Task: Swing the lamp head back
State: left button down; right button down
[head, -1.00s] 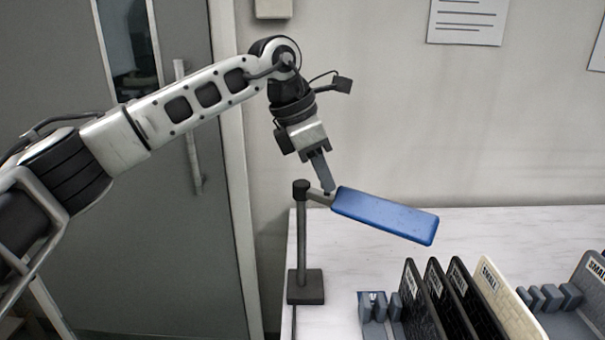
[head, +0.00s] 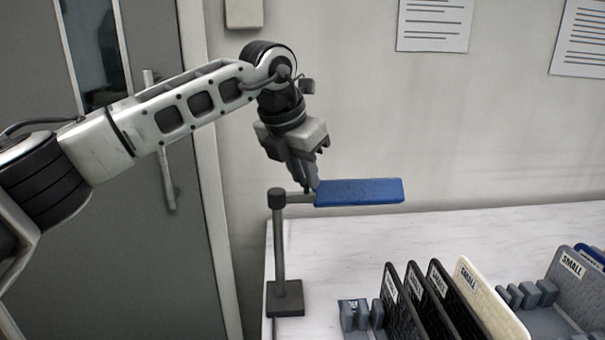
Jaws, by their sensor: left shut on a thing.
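The lamp stands at the left end of the table, with a dark base (head: 285,298) and an upright post (head: 279,240). Its blue lamp head (head: 360,192) reaches from the top of the post to the right, nearly level in the head view. My left gripper (head: 308,187) points down at the inner end of the lamp head, beside the short arm that joins it to the post. It is shut on the lamp there; the fingertips are partly hidden against it. My right gripper is not in view.
Upright panels (head: 402,305) in black and a cream one (head: 490,300) stand in grey racks at the lower right, below the lamp head. A grey panel (head: 580,285) stands farther right. The white table top (head: 430,232) behind them is clear.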

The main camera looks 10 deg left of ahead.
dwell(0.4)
pick_arm(q)
jog(key=c, duration=1.3)
grip_release()
jog(key=shift+o, duration=0.2)
jog(key=shift+r, duration=0.1)
jog(key=v, duration=1.5)
jog(key=shift+r+b, duration=0.4)
jog(key=shift+s, duration=0.1)
